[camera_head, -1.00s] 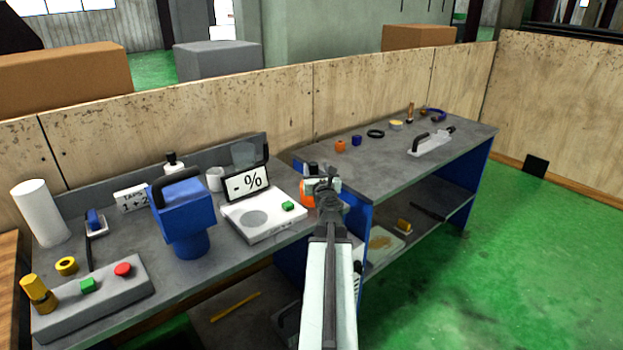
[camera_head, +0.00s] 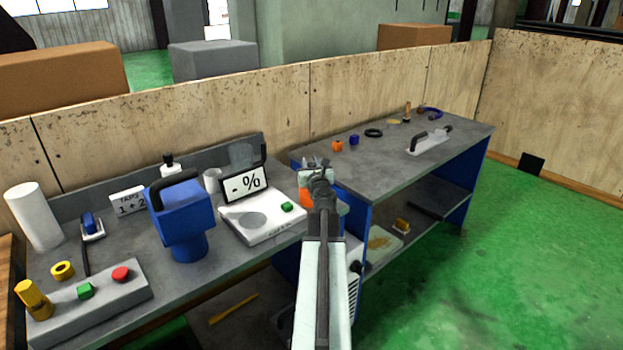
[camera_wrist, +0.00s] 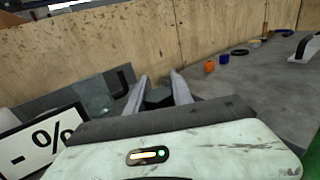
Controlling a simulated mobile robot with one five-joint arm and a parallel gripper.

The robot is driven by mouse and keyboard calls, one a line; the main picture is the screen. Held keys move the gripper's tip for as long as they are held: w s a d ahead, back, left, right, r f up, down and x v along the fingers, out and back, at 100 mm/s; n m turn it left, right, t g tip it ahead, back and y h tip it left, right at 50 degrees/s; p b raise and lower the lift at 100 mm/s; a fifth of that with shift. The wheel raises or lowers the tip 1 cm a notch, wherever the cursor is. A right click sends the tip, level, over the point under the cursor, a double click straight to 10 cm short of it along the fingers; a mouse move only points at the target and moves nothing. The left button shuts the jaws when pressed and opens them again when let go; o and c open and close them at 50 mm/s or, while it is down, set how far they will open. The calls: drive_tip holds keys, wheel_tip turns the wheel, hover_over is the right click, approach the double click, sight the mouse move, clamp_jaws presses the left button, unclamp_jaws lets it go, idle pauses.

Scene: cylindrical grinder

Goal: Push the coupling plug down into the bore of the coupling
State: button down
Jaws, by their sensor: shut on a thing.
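My gripper (camera_head: 315,162) is above the gap between the two benches, beyond the scale's right side. In the wrist view its two fingers (camera_wrist: 158,86) stand apart with a dark grey block (camera_wrist: 158,97) between them, and they are shut on it. I cannot tell whether this block is the coupling plug. I cannot clearly pick out the coupling or its bore.
The left bench holds a scale (camera_head: 262,221) with a display (camera_head: 245,184), a blue device (camera_head: 181,212) and a button box (camera_head: 95,300). On the right bench are a black ring (camera_head: 373,133) and a grey handled tool (camera_head: 430,143). The right bench's near top is clear.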

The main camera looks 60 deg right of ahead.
wheel_tip(320, 180, up, 10)
drive_tip(key=p, duration=1)
drive_tip(key=shift+s+d, duration=0.15)
